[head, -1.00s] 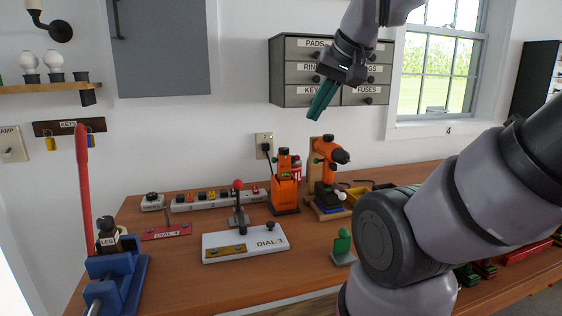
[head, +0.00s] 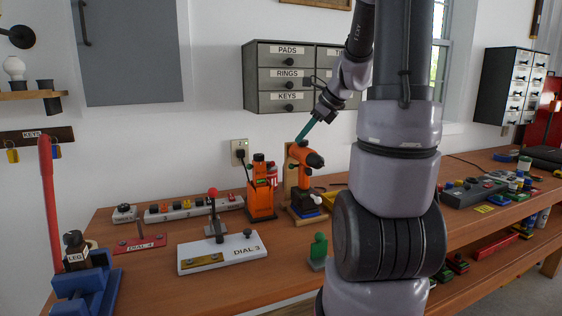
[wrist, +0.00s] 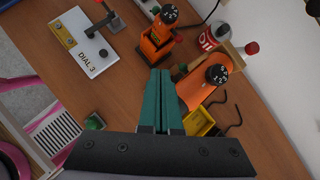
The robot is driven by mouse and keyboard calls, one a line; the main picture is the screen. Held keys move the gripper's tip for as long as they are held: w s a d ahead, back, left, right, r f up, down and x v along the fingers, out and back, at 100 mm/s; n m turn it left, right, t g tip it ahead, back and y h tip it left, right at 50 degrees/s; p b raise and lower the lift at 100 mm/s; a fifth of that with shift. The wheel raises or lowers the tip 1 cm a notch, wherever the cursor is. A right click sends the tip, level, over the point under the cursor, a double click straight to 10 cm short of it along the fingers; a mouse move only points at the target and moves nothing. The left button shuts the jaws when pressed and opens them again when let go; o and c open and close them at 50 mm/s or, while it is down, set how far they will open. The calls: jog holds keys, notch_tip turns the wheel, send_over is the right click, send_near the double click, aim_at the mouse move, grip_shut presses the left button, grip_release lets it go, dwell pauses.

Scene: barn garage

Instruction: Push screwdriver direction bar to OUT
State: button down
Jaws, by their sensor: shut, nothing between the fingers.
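My gripper (head: 299,138) has teal fingers, shut and empty, angled down just above the top of the screwdriver. In the wrist view my gripper (wrist: 160,72) points between the screwdriver and a second orange tool (wrist: 154,44); contact cannot be told.
The second orange tool (head: 262,198) stands close left of the screwdriver. Drawers (head: 285,78) hang on the wall behind. A yellow bin (wrist: 199,121) lies beside the screwdriver.

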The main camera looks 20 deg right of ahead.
jog(key=d+m, duration=0.1)
jog(key=w+d+f+m, duration=0.1)
jog(key=d+f+m, duration=0.1)
jog(key=shift+w, duration=0.35)
jog(key=w+a+r+x, duration=0.1)
jog(key=w+x, duration=0.1)
jog(key=x, duration=1.1)
jog(key=shift+r, duration=0.3)
jog(key=shift+a, duration=0.15)
